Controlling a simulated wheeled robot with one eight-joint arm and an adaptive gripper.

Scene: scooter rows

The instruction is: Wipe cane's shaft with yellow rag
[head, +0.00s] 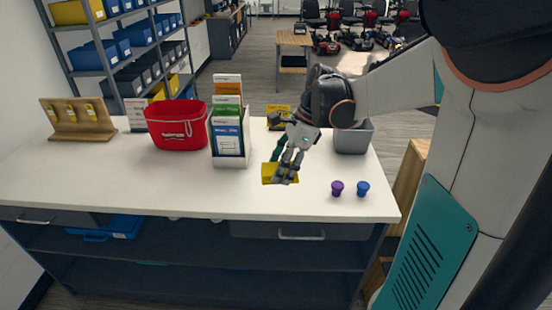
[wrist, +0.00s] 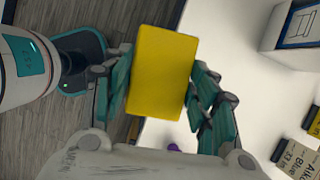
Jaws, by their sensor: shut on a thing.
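The yellow rag (head: 268,173) shows as a flat rectangular block at my fingertips, over the front part of the white counter. In the wrist view the rag (wrist: 163,70) fills the space between the two teal-padded fingers. My gripper (head: 287,172) is shut on it and points down; it also shows in the wrist view (wrist: 160,95). I cannot tell whether the rag touches the counter. No cane can be made out in either view.
The white counter (head: 100,185) holds a red basket (head: 178,125), a brochure holder (head: 230,150), a wooden stand (head: 78,122) and a grey bin (head: 352,138). A purple knob-like piece (head: 337,188) and a blue one (head: 363,189) stand at front right. The counter's front left is clear.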

